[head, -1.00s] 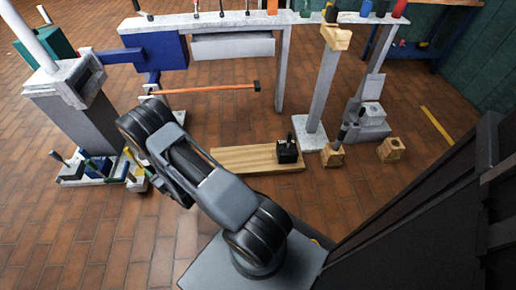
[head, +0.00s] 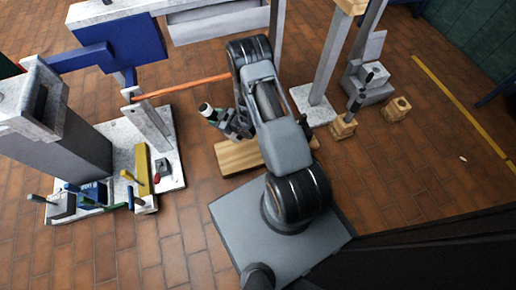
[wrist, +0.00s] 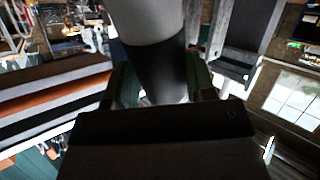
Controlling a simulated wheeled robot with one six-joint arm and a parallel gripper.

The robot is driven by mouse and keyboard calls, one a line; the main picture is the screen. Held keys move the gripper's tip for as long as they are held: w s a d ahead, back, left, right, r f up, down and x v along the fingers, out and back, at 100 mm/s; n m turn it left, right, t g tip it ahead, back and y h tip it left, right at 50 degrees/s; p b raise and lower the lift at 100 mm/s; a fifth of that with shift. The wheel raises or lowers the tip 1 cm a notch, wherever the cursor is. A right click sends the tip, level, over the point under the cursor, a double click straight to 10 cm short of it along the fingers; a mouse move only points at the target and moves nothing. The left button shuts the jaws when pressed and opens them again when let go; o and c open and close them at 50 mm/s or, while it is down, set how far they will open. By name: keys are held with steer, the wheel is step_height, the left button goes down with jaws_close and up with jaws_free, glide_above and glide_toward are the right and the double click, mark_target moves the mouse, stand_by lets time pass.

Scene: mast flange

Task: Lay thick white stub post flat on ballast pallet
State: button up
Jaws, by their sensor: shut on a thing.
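My gripper (head: 226,122) is shut on a thick post, white above and black below, which fills the upper middle of the wrist view (wrist: 150,22). The black part sits between the green-edged fingers (wrist: 157,88). In the head view only a short pale end of the post (head: 205,108) shows, tilted up and to the left. A pale wooden board (head: 226,158), which looks like the ballast pallet, lies on the floor just below the gripper in the picture. My arm hides its right part. I cannot tell the height of the post above it.
An orange bar (head: 185,88) runs close to the left of my gripper. A speckled white base (head: 170,178) with several tools stands at left beside a grey pedestal (head: 60,130). Wooden blocks (head: 396,109) and a grey upright (head: 330,60) stand at right.

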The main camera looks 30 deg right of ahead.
steer(key=s+d+f+n+g, duration=0.5)
steer(key=s+f+n, duration=0.2)
steer(key=n, duration=0.5)
steer(key=s+d+f+n+g+h+p, duration=0.1)
steer(key=s+d+f+n+g, duration=0.5)
steer(key=f+n, duration=0.5)
steer(key=s+n, duration=0.1)
steer(key=n, duration=0.1)
steer(key=shift+d+f+n, duration=0.3)
steer(key=shift+f, duration=0.1)
steer(key=shift+r, duration=0.1)
step_height(320, 180, down, 8)
steer(key=b, duration=0.7)
steer(key=shift+r, duration=0.25)
